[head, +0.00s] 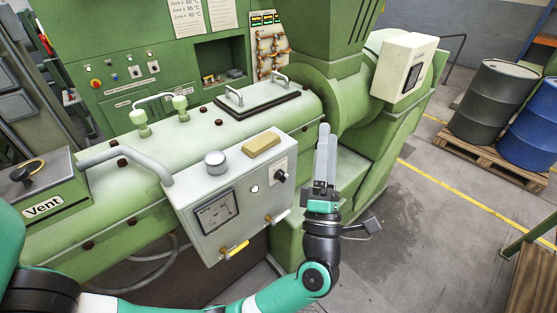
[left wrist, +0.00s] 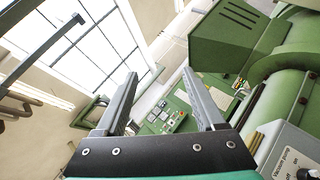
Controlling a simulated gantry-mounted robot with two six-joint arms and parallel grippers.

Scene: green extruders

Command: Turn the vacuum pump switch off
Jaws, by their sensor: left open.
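The vacuum pump switch (head: 280,176) is a small black knob on a pale label, at the right of the grey box's (head: 215,188) front panel. In the left wrist view the switch (left wrist: 306,174) shows partly at the bottom right corner, beside a label (left wrist: 284,154) reading "Vacuum pump" with on and off marks. The knob's exact setting is too small to tell. My left gripper (head: 326,140) points upward just right of the box, apart from the switch. In its wrist view its two fingers (left wrist: 160,74) are spread with nothing between them. My right gripper is out of view.
The grey box also carries a gauge (head: 216,211), a round cap (head: 215,162), a yellowish block (head: 261,145) and two taps (head: 236,249) below. The green extruder (head: 210,125) stands behind. Open floor lies to the right, before the barrels (head: 490,100).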

